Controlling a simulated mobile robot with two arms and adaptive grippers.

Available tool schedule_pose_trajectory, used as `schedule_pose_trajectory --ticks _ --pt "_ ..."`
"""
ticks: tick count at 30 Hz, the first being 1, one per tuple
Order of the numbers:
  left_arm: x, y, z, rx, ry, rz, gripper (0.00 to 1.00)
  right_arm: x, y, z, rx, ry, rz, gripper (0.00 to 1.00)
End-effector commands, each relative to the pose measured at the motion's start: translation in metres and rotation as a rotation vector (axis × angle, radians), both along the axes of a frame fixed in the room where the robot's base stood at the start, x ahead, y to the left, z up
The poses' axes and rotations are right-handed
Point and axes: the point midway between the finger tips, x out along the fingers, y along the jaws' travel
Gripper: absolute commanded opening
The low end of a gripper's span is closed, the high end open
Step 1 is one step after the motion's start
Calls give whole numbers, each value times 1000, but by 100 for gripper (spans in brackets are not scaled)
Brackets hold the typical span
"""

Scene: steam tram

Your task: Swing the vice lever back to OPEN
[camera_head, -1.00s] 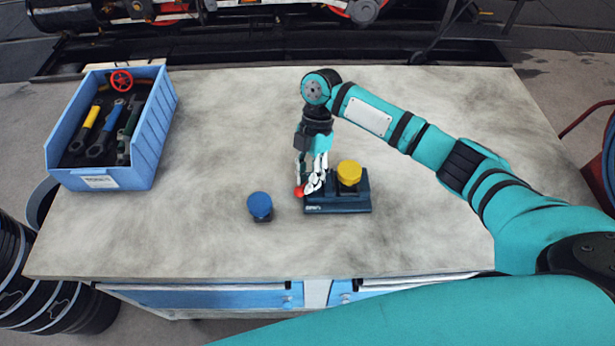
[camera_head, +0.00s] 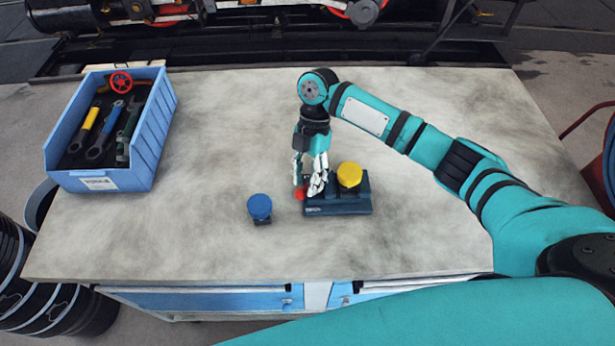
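The vice (camera_head: 338,207) is a dark blue block on the workbench, with a yellow round cap (camera_head: 349,175) standing on its right part. A red knob (camera_head: 300,193), which looks like the lever's end, shows at the vice's left side. My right gripper (camera_head: 309,188) points down at that knob, its fingers around or right beside it. The fingers hide the rest of the lever, and I cannot tell whether they grip it. My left gripper is not in view.
A blue-capped piece (camera_head: 260,208) stands on the bench left of the vice. A blue bin (camera_head: 150,150) with several tools and a red handwheel (camera_head: 121,81) is at the bench's left end. The bench top (camera_head: 220,120) between them is clear.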

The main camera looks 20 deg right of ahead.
Motion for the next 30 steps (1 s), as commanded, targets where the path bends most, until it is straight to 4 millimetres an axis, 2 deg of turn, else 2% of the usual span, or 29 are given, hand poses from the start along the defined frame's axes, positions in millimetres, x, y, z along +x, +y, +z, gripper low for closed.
schedule_pose_trajectory --ticks 4,8,21,25,30 --pt "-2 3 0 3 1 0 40 0 -1 1 -1 2 0 39" --pt "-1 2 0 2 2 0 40 6 -4 14 -1 0 -1 39" --pt "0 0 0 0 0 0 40 38 -22 92 0 0 0 39" --pt "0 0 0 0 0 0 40 42 -25 104 0 1 1 39" --pt "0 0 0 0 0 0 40 44 -26 109 1 1 1 39"
